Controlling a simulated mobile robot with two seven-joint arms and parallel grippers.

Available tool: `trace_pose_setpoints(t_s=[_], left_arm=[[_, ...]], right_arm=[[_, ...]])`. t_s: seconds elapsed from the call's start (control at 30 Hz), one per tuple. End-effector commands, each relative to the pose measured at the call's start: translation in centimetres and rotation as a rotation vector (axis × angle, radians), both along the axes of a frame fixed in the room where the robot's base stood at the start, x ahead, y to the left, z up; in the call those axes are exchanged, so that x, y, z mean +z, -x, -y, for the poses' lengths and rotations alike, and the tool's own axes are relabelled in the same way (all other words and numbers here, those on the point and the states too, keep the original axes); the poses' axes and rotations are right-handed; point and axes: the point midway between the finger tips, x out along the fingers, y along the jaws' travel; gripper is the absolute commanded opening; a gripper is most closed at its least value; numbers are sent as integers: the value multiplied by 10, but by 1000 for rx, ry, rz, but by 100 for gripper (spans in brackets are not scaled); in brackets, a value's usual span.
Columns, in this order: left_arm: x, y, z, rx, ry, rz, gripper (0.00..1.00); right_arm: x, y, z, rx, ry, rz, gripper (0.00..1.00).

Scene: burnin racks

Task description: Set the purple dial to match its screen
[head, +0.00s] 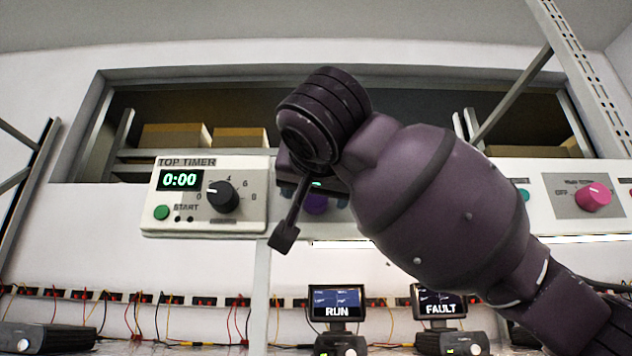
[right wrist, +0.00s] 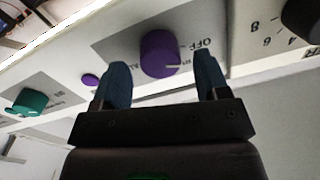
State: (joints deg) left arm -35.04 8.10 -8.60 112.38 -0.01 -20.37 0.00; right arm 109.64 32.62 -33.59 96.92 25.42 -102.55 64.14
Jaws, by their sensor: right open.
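The purple dial (right wrist: 160,53) sits on a grey plate of the white panel, with OFF and other partly hidden labels around it. A pale pointer line shows on the dial, toward a label below OFF that I cannot fully read. My right gripper (right wrist: 160,66) is open, its two blue fingers either side of the dial; contact cannot be told. In the head view a bit of the purple dial (head: 317,204) shows behind my right gripper (head: 308,212). Below it a screen (head: 337,301) reads RUN, and another screen (head: 439,303) reads FAULT. My left gripper is out of view.
The top timer (head: 170,212) with a black knob (head: 222,196) is left of the purple dial and reads 0:00. A pink dial (head: 593,197) is at the right. A green knob (right wrist: 30,102) shows in the wrist view. Cables and devices line the lower shelf.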

Motion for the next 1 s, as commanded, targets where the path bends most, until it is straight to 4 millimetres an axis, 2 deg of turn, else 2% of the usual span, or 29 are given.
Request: trace_pose_setpoints(t_s=[0.13,0.43,0.77,1.0], left_arm=[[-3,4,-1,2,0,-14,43],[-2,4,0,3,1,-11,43],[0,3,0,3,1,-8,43],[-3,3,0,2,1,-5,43]], right_arm=[[0,-9,0,0,0,-1,68],[-1,-10,0,0,0,-1,68],[-1,-10,0,1,0,0,19],[-2,-10,-1,1,-12,0,19]])
